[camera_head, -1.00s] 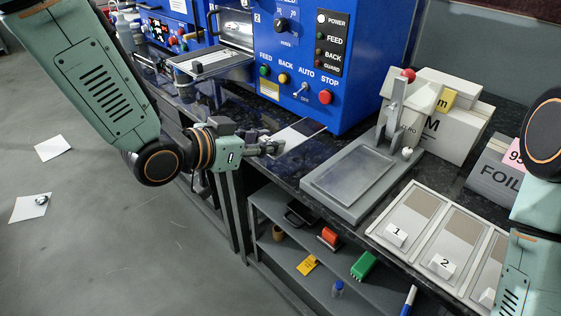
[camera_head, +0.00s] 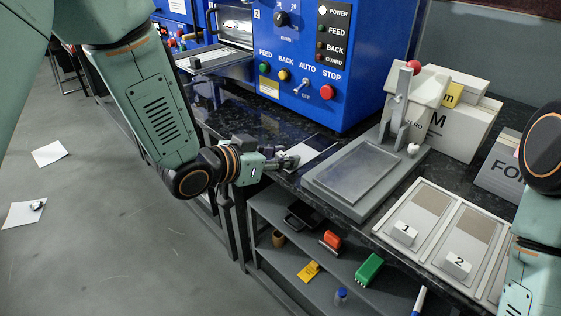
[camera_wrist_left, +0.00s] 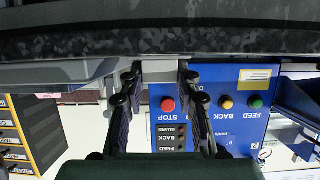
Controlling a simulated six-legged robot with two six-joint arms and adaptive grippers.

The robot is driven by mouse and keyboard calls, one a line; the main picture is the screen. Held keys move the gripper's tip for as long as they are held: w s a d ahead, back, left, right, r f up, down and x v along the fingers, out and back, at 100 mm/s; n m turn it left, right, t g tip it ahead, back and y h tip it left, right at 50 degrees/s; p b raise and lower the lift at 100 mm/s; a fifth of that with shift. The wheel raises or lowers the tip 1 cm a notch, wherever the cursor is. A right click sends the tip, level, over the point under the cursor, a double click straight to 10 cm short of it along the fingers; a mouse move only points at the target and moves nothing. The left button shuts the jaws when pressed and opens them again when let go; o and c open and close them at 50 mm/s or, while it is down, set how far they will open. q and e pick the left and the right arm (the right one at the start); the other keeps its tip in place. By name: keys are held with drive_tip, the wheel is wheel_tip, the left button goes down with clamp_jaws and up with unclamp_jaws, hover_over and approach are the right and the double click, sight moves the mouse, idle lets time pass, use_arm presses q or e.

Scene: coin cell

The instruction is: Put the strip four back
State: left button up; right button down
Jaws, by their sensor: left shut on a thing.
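My left gripper (camera_head: 288,161) is over the front edge of the dark bench, below the blue machine. It is shut on a thin pale strip (camera_head: 312,151), which reaches out to the right of the fingertips, close above the bench top. No number on the strip can be read. A pale tray (camera_head: 386,234) at the lower right has compartments marked 1 and 2, each with a grey-brown strip. Its right part is hidden by my right arm. My right gripper is out of view.
A grey press plate (camera_head: 357,172) with a red-knobbed lever stands between the strip and the tray. The blue machine (camera_head: 330,75) rises behind. White boxes (camera_head: 459,128) and a foil box (camera_head: 500,170) stand at the back right. A shelf (camera_head: 300,240) below holds small items.

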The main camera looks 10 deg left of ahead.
use_arm(q)
drive_tip(key=shift+s+r, duration=0.1)
drive_tip(key=shift+r, duration=0.05)
drive_tip(key=o, duration=0.4)
drive_tip(key=shift+f, duration=0.2)
drive_tip(key=o, duration=0.4)
drive_tip(key=shift+c, duration=0.2)
drive_tip(key=shift+o, duration=0.7)
drive_tip(key=shift+r, duration=0.1)
